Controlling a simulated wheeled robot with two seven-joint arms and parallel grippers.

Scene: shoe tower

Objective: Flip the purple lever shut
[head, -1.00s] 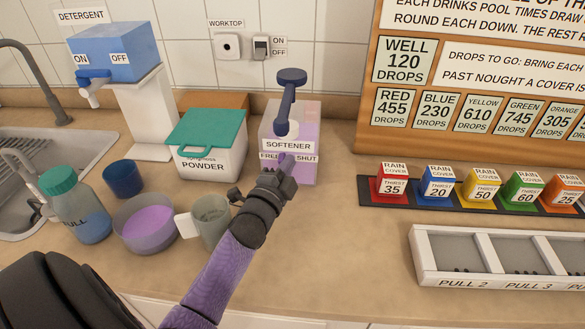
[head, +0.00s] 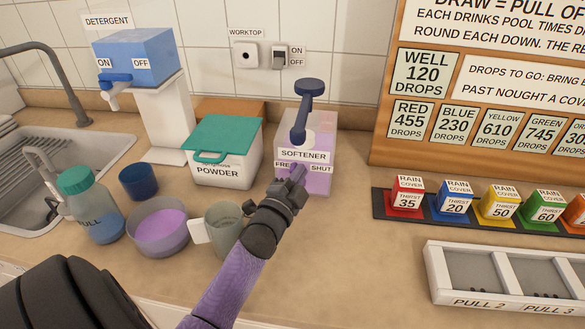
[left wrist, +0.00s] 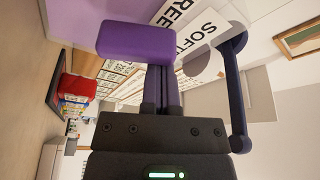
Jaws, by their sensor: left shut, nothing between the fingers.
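The softener dispenser (head: 319,181) is a pale purple box with FREE and SHUT labels on its front. The purple lever (head: 297,168) is at the front, between the two labels and covering the end of FREE. It is a purple block (left wrist: 137,42) in the left wrist view, at the fingertips; whether they touch it, I cannot tell. My left gripper (head: 293,179) is shut and empty, just below and in front of the lever, and partly hides it. The right gripper is not in view.
A dark blue pump handle (head: 307,90) stands on the dispenser. The powder box (head: 222,160) is to its left. A grey mug (head: 226,228) and a bowl (head: 160,232) stand left of my forearm. Rain-cover blocks (head: 452,201) line the right; counter between is clear.

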